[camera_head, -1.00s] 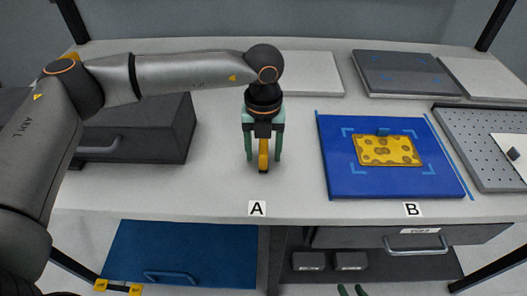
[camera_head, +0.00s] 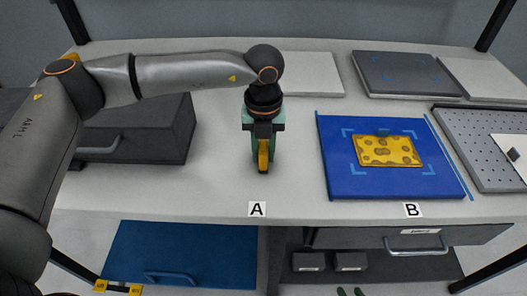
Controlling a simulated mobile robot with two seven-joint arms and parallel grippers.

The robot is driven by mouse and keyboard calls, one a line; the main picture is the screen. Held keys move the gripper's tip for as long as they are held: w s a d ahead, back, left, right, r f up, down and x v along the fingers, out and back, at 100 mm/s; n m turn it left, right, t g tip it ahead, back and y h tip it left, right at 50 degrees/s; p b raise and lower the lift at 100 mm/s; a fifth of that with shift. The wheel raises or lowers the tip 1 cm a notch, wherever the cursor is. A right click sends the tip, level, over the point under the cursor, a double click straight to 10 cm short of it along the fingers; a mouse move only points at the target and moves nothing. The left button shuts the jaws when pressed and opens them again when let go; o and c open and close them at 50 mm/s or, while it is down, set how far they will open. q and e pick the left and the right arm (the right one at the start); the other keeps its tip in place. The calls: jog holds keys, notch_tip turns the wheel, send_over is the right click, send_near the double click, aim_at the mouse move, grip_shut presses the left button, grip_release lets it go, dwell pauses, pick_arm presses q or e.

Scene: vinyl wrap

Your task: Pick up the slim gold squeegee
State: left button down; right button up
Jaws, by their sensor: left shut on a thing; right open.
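The slim gold squeegee (camera_head: 264,157) stands on the table behind the label A, its long side pointing toward me.
A blue mat (camera_head: 345,183) with a yellow spotted sheet (camera_head: 388,151) lies to the right, behind label B. A dark drawer box (camera_head: 140,128) stands at left. A perforated tray (camera_head: 483,150) is at far right. The table between box and squeegee is clear.

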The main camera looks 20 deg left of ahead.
aim_at(265, 145)
pick_arm(q)
jog(key=shift+r, duration=0.1)
jog(key=shift+r, duration=0.55)
jog(key=shift+d+r, duration=0.2)
jog(key=shift+r, duration=1)
jog(key=s+d+r, duration=0.4)
jog(key=d+r, duration=0.5)
jog(key=d, duration=0.4)
jog(key=shift+s+r, duration=0.2)
jog(key=c, duration=1.3)
grip_release()
grip_shut()
